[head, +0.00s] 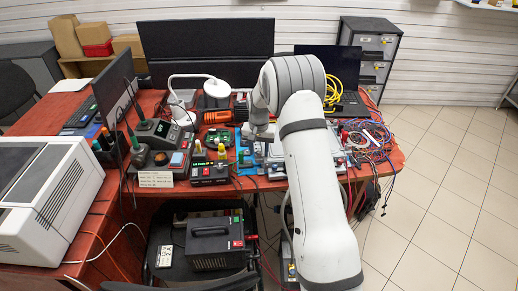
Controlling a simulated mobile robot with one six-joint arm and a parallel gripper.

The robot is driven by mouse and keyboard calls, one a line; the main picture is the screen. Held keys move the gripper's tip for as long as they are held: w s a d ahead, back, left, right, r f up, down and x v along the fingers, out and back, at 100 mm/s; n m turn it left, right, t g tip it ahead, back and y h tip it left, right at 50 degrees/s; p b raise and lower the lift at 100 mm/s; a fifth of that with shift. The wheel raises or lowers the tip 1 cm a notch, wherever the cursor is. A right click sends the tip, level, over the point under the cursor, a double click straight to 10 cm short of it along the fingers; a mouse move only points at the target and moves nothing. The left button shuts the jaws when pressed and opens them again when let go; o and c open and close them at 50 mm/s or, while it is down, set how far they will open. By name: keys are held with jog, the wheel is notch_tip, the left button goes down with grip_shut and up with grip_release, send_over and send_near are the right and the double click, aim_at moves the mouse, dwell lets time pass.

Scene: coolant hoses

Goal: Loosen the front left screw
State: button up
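My arm reaches over the red-brown table (100,232) from the lower right in the head view. My gripper (258,140) points down near the middle of the table, over or beside a blue and silver piece of equipment (274,168). My arm hides much of that equipment. The fingers are too small and too covered to show whether they are open or shut, or whether they touch anything. I cannot make out the front left screw or any coolant hose at this size.
Left of my gripper are small bench devices (208,172) and a green circuit board (214,137). Tangled wires (368,140) and a yellow cable coil (333,92) lie to the right. A white printer-like machine (48,195) stands far left. The tiled floor (440,190) at right is clear.

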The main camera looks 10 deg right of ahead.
grip_shut()
dwell(0.4)
jog(key=shift+n, duration=0.4)
jog(key=n+b, duration=0.2)
jog(key=shift+f+n, duration=0.1)
jog(key=shift+n, duration=0.3)
jog(key=n+b, duration=0.1)
jog(key=n, duration=0.4)
jog(key=n+b, duration=0.1)
jog(key=n, duration=0.4)
jog(key=shift+d, duration=0.1)
jog(key=n+b, duration=0.1)
jog(key=n, duration=0.3)
jog(key=shift+w, duration=0.1)
jog(key=shift+n, duration=0.3)
